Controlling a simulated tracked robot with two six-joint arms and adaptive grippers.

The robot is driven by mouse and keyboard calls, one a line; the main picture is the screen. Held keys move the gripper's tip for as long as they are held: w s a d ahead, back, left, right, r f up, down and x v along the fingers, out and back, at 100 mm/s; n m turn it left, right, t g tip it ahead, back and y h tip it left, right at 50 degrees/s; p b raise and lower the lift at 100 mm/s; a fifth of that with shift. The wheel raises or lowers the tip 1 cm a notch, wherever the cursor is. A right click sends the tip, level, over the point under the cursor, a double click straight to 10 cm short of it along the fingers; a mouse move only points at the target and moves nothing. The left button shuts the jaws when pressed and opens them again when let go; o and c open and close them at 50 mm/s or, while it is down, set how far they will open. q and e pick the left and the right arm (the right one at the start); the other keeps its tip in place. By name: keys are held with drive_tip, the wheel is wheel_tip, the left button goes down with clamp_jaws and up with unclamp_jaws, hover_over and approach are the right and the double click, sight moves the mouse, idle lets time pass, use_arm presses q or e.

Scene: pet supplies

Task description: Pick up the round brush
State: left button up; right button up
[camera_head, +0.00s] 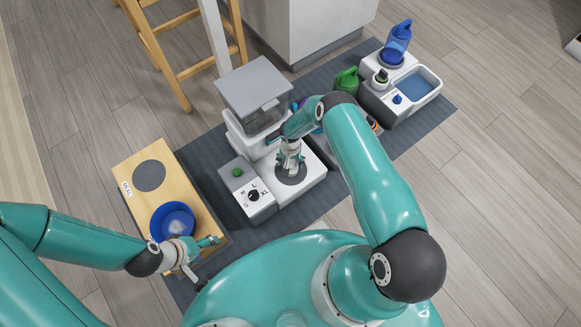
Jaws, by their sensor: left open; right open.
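I cannot clearly make out a round brush. Purple and teal items (299,104) show in part behind my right arm, and their shapes are mostly hidden. My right gripper (290,168) points down, open, over the dark round pad on the white feeder base (313,172). I see nothing between its fingers. My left gripper (193,262) is open at the near side of the blue bowl (163,213), close to its rim.
The bowl stands on a wooden board (130,172) with a dark circle. A feeder with a grey lid (255,85) and a dial box (254,200) stand mid-mat. Green (346,80) and blue (397,43) bottles and a basin (416,84) are at right. A wooden stool (165,50) stands behind.

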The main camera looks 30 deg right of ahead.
drive_tip(key=c, duration=1.3)
drive_tip(key=shift+o, duration=0.2)
drive_tip(key=shift+r, duration=0.1)
wheel_tip(320, 180, up, 9)
drive_tip(key=p, duration=0.3)
drive_tip(key=shift+f, duration=0.2)
wheel_tip(320, 180, up, 11)
drive_tip(key=p, duration=0.2)
drive_tip(key=shift+r, duration=0.15)
